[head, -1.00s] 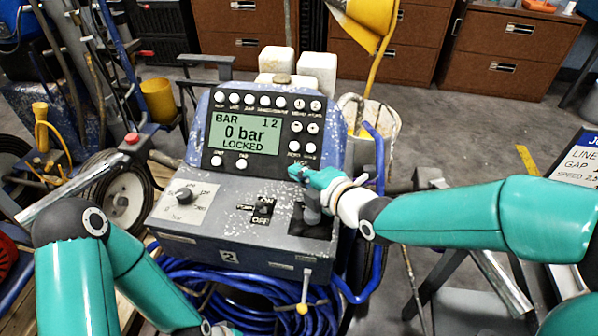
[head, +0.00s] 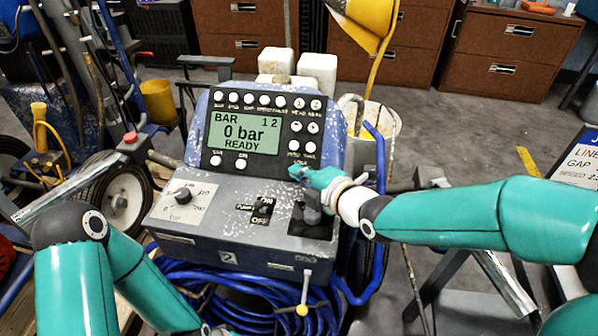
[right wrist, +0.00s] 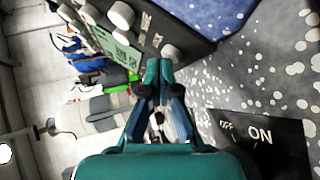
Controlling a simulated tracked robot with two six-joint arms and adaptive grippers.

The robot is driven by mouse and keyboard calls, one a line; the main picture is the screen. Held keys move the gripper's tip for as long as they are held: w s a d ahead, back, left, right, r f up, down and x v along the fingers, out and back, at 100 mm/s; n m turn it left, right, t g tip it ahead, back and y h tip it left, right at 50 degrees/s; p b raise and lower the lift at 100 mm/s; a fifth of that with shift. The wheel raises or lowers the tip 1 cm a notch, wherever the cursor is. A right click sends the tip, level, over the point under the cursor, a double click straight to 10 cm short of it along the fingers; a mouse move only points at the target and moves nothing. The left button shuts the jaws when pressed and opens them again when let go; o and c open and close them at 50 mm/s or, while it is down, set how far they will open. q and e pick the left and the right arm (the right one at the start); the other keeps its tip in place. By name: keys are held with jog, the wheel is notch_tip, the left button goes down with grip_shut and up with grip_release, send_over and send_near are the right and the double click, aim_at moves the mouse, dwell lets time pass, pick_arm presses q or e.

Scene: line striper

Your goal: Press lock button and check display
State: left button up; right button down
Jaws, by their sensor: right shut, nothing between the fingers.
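The control panel (head: 207,148) of the line striper faces me in the head view. Its green display (head: 245,133) reads "BAR", "12", "0 bar" and "READY". Rows of round white buttons surround the display. My right gripper (head: 296,173) is shut and empty, its tip at the panel's lower right corner, covering whatever button lies under it. A "LOCK"-like label just above the tip is too small to read surely. In the right wrist view the shut fingertips (right wrist: 160,68) are close to a white button (right wrist: 171,53). My left gripper is not clearly visible; only its arm shows at lower left.
Below the panel are a pressure knob (head: 184,196), an ON/OFF switch (head: 262,209) and a lever (head: 311,207) under my right gripper. Blue hose (head: 240,295) coils beneath. A sign (head: 580,165) stands at the right edge.

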jog(key=shift+s+r, duration=0.1)
dwell(0.3)
jog(key=shift+s+a+r, duration=0.1)
jog(key=shift+s+r, duration=0.35)
jog(key=shift+r, duration=0.05)
jog(key=shift+s+a+r, duration=0.1)
jog(key=shift+s+r, duration=0.35)
jog(key=shift+r, duration=0.05)
jog(key=shift+s+a+r, duration=0.15)
jog(key=shift+s+r, duration=0.5)
jog(key=shift+s+a+r, duration=0.1)
jog(key=shift+s+r, duration=0.55)
dwell(0.7)
